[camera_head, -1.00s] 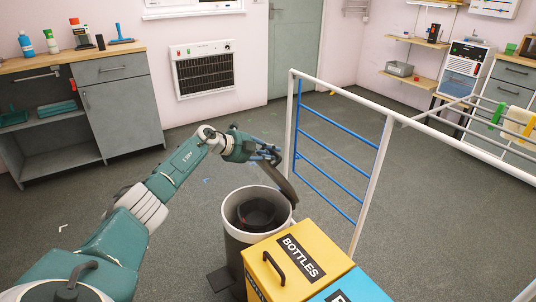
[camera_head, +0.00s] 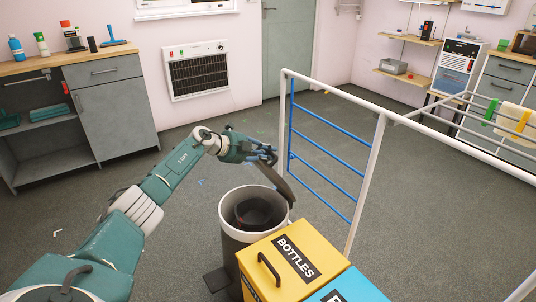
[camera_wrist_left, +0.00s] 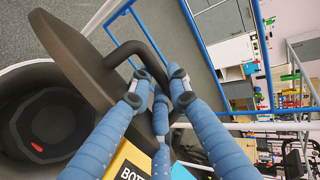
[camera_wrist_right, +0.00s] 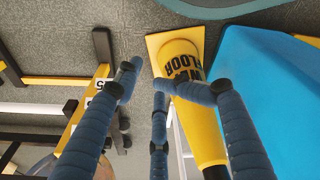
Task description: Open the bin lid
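The bin (camera_head: 238,238) is a dark grey cylinder with a pale rim, standing left of the yellow box. Its top is uncovered and its dark inside shows. The dark bin lid (camera_head: 280,184) stands steeply tilted above the bin's back right rim. In the left wrist view the lid (camera_wrist_left: 75,55) has a looped handle (camera_wrist_left: 135,48) that runs between my left fingers. My left gripper (camera_head: 268,154) is closed in around this handle; the exact contact is partly hidden by the fingers. My right gripper (camera_wrist_right: 170,85) is open and empty, seen only in its own wrist view.
A yellow box labelled BOTTLES (camera_head: 287,245) and a blue box (camera_head: 345,288) stand right of the bin. A white and blue rail (camera_head: 372,180) rises behind them. A yellow floor cone (camera_wrist_right: 195,110) is near my right gripper. Floor left of the bin is clear.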

